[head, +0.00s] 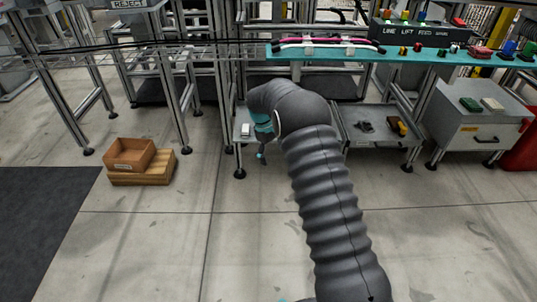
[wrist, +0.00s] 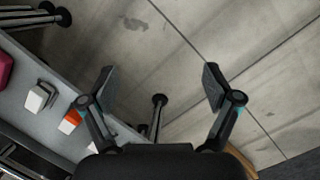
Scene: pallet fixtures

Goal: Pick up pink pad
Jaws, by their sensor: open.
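A dark pink object (wrist: 4,68), possibly the pink pad, sits at the left edge of the wrist view on a grey shelf (wrist: 30,110). It is cut off by the frame, so its full shape is hidden. My gripper (wrist: 158,78) is open, with its two dark fingers spread and only bare floor and a table foot seen between them. The pink object lies to the left of the left finger, apart from it. In the head view my gripper (head: 262,150) hangs beside a low grey shelf (head: 239,117), and my arm hides much of that shelf.
A white block (wrist: 38,97) and an orange-and-white block (wrist: 70,122) share the shelf. A table leg foot (wrist: 159,100) stands below the gripper. Wooden boxes (head: 142,178) stand on the floor at left. A teal bench top (head: 350,53) carries cables above. Front floor is open.

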